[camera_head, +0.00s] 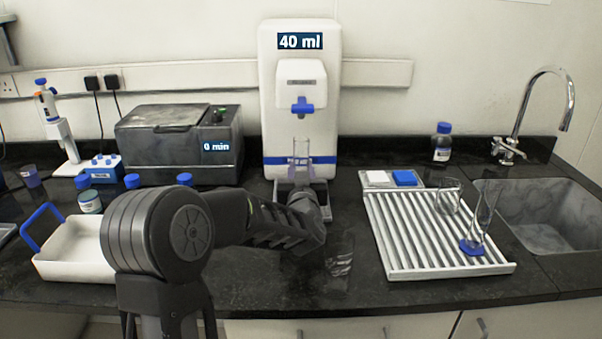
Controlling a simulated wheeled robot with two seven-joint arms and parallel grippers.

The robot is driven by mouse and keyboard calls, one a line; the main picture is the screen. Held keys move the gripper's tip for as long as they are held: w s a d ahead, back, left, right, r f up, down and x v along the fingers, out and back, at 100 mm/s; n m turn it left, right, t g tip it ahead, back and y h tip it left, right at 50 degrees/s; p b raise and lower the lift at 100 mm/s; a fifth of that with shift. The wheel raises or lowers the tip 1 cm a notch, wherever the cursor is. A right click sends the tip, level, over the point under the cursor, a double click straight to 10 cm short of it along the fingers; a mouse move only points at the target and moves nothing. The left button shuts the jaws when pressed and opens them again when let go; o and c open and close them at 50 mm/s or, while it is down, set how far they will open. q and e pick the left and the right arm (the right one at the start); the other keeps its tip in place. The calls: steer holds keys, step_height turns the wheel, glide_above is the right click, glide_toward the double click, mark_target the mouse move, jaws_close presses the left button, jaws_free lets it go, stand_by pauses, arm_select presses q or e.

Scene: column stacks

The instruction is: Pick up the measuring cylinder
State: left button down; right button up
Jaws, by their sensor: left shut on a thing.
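A clear measuring cylinder (301,150) with a bluish collar stands upright under the nozzle of the white dispenser (267,110). Its lower part is hidden behind my left gripper (302,190). My left gripper reaches in from the front left and is shut on this cylinder; the fingertips are largely hidden by my wrist. A second tall clear glass vessel (486,210) with a blue foot stands, slightly leaning in the picture, on the white ribbed rack (394,262) at the right. My right gripper is not in view.
The dispenser display (300,41) reads 40 ml. A clear beaker (340,262) stands right of my wrist, and another glass (447,198) on the rack. A white tray (75,271) lies left, a grey machine (180,145) behind. The sink (545,235) is far right.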

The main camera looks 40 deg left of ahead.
arm_select(q)
steer(key=shift+r, duration=1.4)
steer(key=v, duration=1.8)
steer(key=shift+b, duration=0.4)
